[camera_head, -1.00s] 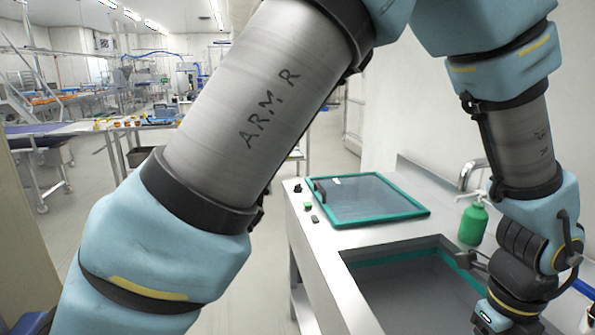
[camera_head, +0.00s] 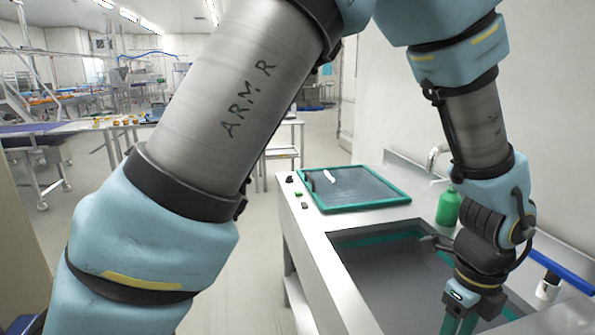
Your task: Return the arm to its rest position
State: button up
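My arm, with silver links and light blue joints, fills much of the head view and arches from the lower left over the top to the right. Its wrist hangs over the sink (camera_head: 375,285) in the steel counter. My gripper (camera_head: 458,325) is at the bottom edge, below the wrist, with only its greenish upper part in view. Its fingertips are cut off, so its opening and anything in it are hidden.
A green-rimmed tray (camera_head: 350,188) with a small white item lies on the counter (camera_head: 300,222). A green bottle (camera_head: 448,207) and a tap (camera_head: 434,158) stand behind the sink, close to my wrist. A white wall is at right. Open floor (camera_head: 240,270) lies left of the counter.

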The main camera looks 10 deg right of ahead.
jog(key=w+a+n+b, duration=0.5)
jog(key=w+a+n, duration=1.1)
jog(key=w+a, duration=0.3)
jog(key=w+a+f+n+b, duration=0.1)
jog(key=w+a+n+b, duration=0.1)
jog(key=a+n, duration=0.6)
jog(key=w+a+f+n+t+b, duration=0.1)
jog(key=a+n+b, duration=0.1)
jog(key=a+n, duration=0.6)
jog(key=a, duration=0.5)
jog(key=shift+w+a+f+n+t, duration=0.15)
jog(key=shift+w+f+n+t, duration=0.05)
jog(key=shift+w+n+t, duration=0.15)
